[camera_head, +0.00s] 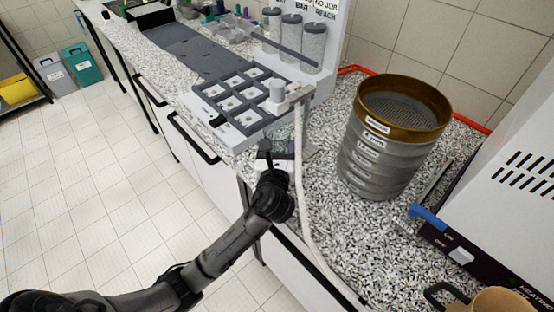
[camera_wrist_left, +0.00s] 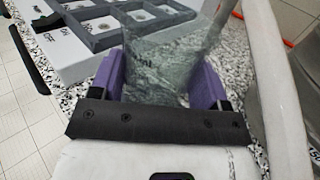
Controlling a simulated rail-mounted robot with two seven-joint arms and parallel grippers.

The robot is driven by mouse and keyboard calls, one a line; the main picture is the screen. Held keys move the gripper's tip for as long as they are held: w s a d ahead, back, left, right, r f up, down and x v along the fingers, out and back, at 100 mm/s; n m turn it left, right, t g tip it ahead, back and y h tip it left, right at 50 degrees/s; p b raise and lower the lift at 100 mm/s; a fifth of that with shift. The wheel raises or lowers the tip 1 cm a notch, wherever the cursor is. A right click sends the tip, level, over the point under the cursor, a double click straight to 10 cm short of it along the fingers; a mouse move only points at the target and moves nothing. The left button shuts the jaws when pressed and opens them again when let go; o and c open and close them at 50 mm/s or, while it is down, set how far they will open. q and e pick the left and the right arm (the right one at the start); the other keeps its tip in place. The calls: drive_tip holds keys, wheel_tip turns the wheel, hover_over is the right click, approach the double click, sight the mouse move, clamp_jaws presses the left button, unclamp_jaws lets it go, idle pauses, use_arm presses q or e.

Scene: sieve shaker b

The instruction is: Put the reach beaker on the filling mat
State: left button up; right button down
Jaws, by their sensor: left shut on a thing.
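My left gripper (camera_head: 277,146) is over the front edge of the speckled counter, just in front of the grid tray. In the left wrist view its purple fingers (camera_wrist_left: 165,85) are shut on a clear, greenish glass beaker (camera_wrist_left: 163,62) with faint markings. In the head view the beaker (camera_head: 282,144) is small and mostly hidden by the gripper. A long dark grey strip (camera_head: 193,50) lies on the counter beyond the tray; I cannot tell whether it is the filling mat. My right gripper is not in view.
A sieve stack (camera_head: 375,160) with a brass top stands to the right. A pale hose (camera_head: 302,190) hangs close to the gripper's right.

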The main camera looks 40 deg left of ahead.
use_arm(q)
wheel_tip(320, 180, down, 4)
drive_tip(key=shift+f+b, duration=0.1)
drive_tip(key=shift+b, duration=1)
drive_tip(key=o, duration=1.1)
drive_tip(key=shift+c, duration=0.2)
